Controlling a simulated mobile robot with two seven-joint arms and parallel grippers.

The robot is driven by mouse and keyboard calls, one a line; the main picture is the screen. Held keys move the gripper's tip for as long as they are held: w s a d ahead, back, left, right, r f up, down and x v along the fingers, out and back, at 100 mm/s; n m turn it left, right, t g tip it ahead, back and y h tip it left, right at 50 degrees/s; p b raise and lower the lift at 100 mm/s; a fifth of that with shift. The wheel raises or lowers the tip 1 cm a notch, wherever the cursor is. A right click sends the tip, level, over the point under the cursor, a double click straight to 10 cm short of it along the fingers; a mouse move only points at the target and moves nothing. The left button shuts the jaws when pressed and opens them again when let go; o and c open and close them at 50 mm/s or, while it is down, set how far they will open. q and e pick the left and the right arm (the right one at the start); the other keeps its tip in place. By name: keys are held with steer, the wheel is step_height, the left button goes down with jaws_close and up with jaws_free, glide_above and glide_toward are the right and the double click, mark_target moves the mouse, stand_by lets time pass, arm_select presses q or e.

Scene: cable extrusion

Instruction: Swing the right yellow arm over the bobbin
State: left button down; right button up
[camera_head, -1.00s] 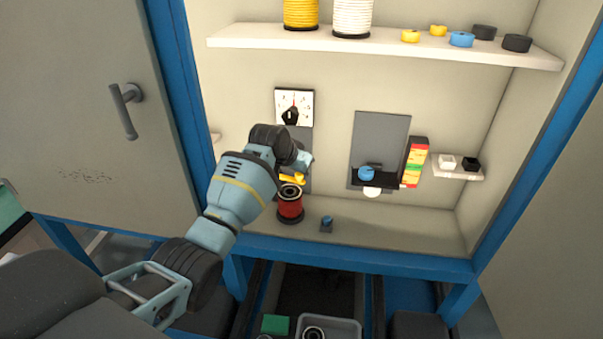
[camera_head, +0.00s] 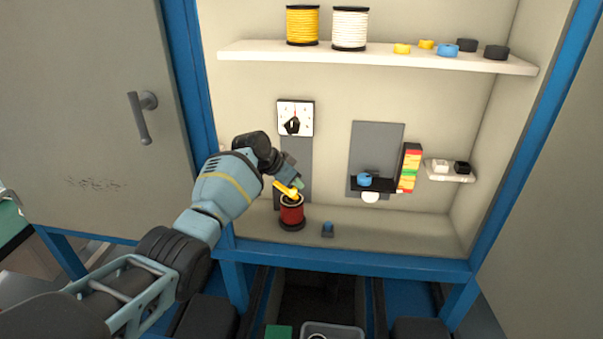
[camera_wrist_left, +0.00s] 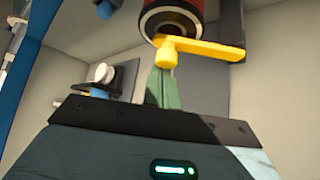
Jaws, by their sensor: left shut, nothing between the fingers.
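The red bobbin (camera_head: 292,213) stands upright on the cabinet floor below the dial. The yellow arm (camera_head: 284,187) slants at the bobbin's top. In the left wrist view the yellow arm (camera_wrist_left: 210,48) reaches across part of the end of the bobbin (camera_wrist_left: 172,14), with its knobbed end near the bobbin's centre. My left gripper (camera_head: 298,184) is shut and empty beside the yellow arm. Its greenish fingers (camera_wrist_left: 162,82) end right at the knob; I cannot tell whether they touch it. My right gripper is not in view.
A small blue-topped part (camera_head: 327,228) stands right of the bobbin. A grey panel with a black ledge (camera_head: 374,184) and a side shelf (camera_head: 448,175) are further right. An upper shelf (camera_head: 380,58) holds spools and small discs. The cabinet floor to the right is clear.

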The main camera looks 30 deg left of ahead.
arm_select(q)
steer(key=shift+s+a, duration=0.15)
steer(key=shift+s, duration=0.25)
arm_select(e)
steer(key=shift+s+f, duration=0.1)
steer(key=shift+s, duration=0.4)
arm_select(q)
steer(key=shift+f, duration=0.1)
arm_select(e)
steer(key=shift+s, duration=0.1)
